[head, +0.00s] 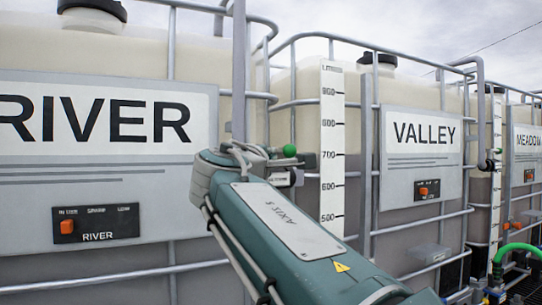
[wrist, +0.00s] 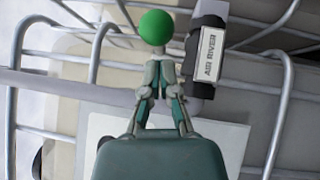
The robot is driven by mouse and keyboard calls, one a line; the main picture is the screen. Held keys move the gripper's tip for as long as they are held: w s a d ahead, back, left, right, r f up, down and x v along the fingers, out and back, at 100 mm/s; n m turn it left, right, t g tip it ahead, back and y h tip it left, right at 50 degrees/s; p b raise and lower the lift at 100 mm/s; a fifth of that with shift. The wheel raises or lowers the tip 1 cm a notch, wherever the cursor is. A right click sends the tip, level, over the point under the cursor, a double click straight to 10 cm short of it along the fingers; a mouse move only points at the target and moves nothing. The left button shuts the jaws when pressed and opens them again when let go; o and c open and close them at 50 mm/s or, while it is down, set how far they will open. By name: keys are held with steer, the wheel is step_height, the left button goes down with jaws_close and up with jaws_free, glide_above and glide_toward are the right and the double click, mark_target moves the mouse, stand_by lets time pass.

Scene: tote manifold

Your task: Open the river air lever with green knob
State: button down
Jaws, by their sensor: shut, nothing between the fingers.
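The green knob (wrist: 155,27) of the river air lever shows in the wrist view just beyond my fingertips; it also shows in the head view (head: 290,150). Beside it a dark valve body carries a white label (wrist: 211,54) reading RIVER AIR, upside down in the wrist view. My gripper (wrist: 157,62) is shut and empty, its tips close below the knob. I cannot tell whether they touch it. In the head view my gripper (head: 250,153) points right toward the knob. The lever's stem is mostly hidden behind the fingers and knob.
A grey pipe (head: 239,70) runs up between the River tote (head: 90,245) and the Valley tote (head: 425,95). Metal cage bars (wrist: 285,95) surround the valve closely. A white level scale (head: 332,140) stands right of my gripper.

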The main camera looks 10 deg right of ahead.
steer(key=shift+w+d, duration=0.1)
steer(key=shift+d, duration=0.55)
steer(key=shift+a, duration=0.25)
steer(key=shift+d, duration=0.1)
steer(key=shift+d+n+t+y, duration=0.4)
steer(key=shift+d+y, duration=0.05)
steer(key=shift+y, duration=0.05)
steer(key=shift+d+y, duration=0.1)
steer(key=shift+y, duration=0.3)
steer(key=shift+n+t+y, duration=0.3)
steer(key=shift+n, duration=0.1)
